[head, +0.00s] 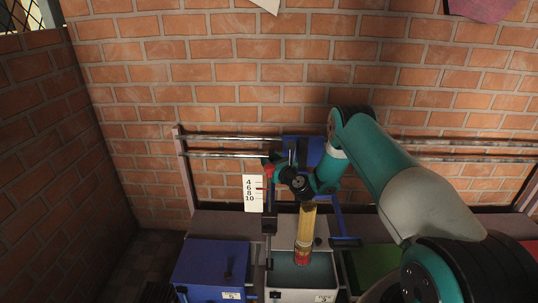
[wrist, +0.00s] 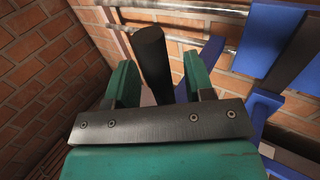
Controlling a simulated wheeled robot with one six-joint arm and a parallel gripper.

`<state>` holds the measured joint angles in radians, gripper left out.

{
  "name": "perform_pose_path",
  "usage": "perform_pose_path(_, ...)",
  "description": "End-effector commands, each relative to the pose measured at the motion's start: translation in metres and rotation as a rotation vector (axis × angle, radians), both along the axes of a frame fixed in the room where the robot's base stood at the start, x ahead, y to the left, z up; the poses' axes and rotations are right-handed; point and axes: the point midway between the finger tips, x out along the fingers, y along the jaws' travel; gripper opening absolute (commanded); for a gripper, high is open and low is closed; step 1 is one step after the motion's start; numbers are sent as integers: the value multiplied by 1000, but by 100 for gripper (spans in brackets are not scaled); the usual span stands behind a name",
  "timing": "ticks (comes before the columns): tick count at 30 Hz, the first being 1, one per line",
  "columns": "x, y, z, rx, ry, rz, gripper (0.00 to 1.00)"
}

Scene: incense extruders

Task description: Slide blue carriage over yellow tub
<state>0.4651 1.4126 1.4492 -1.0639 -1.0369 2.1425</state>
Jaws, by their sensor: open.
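The blue carriage (head: 303,147) hangs on two horizontal metal rails before the brick wall, partly hidden by my arm. An amber tube (head: 307,225) with a red lower end hangs at it, over a pale tub (head: 325,275) with a teal inside. My gripper (head: 274,163) is at the carriage's left side. In the wrist view its two teal fingers (wrist: 157,82) are apart, with a dark upright bar (wrist: 152,55) between them; a gap shows on both sides. Blue carriage parts (wrist: 265,38) show at the right there. I see no yellow tub; my arm hides part of the row.
A blue box (head: 205,262) stands left of the pale tub, and a green tub (head: 377,262) right of it. A white scale plate (head: 253,194) with numbers hangs left of the tube. The rails (head: 225,140) run free to the left, up to a pale post (head: 184,170).

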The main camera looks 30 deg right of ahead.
Motion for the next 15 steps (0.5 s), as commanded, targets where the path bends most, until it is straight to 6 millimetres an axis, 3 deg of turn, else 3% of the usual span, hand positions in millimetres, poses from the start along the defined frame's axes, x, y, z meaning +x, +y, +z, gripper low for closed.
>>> perform_pose_path(6, 18, 0, 0, 0, 0, 0, 48)
perform_pose_path(15, 20, 0, 0, 1, 1, -1, 48)
